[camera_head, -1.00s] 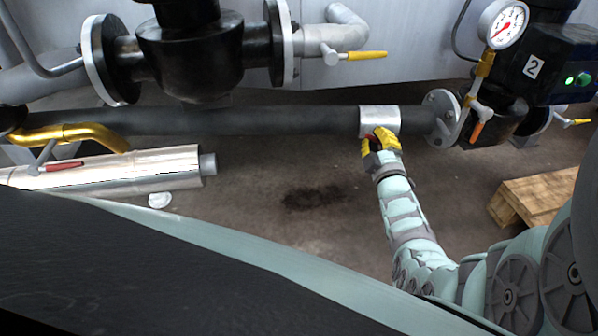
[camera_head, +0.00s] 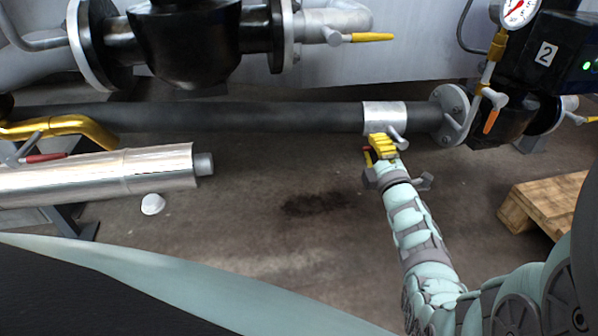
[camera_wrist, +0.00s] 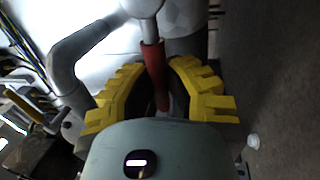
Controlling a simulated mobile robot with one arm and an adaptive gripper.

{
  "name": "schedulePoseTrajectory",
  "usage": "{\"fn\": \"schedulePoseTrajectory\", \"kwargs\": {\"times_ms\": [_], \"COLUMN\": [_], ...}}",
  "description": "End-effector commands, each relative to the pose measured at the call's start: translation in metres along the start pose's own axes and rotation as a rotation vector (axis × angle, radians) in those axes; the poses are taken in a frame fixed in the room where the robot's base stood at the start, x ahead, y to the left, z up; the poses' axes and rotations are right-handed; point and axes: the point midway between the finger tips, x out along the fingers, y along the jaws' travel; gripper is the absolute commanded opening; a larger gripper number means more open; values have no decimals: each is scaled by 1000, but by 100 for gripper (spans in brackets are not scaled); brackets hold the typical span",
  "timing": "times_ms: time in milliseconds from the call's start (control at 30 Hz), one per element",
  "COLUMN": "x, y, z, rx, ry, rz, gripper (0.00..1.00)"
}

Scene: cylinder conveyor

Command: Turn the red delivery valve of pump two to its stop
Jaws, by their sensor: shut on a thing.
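The red valve lever (camera_wrist: 154,70) shows in the wrist view, running from a grey valve body (camera_wrist: 143,6) down between my two yellow fingers. My gripper (camera_head: 381,147) is shut on this red lever, just below the silver section (camera_head: 384,117) of the black pipe. In the head view only a small bit of red shows at the left of the fingers. My gripper also shows in the wrist view (camera_wrist: 166,95). The lever's lower end is partly hidden by the gripper. Pump two (camera_head: 545,54), black with a "2" label, stands at the right.
Another red-handled lever (camera_head: 45,157) is on the yellow-and-silver piping at the left. An orange lever (camera_head: 491,121) hangs beside pump two. A yellow lever (camera_head: 372,37) is on the upper pipe. A wooden pallet (camera_head: 545,205) lies at the right.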

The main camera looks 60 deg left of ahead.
Motion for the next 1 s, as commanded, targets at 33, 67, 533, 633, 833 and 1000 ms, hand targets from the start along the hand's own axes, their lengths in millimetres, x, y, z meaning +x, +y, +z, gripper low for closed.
{"fn": "schedulePoseTrajectory", "kwargs": {"times_ms": [33,67,533,633,833,1000], "x": [-1,-1,-1,-1,-1,-4], "y": [-2,-2,-1,-1,-1,-1], "z": [0,0,1,1,1,1], "rx": [-3,-4,-2,-1,-1,-1], "ry": [0,0,-2,-2,-2,-2], "rz": [-4,-4,-3,-3,-2,-2], "gripper": [0,0,32,43,47,47]}}
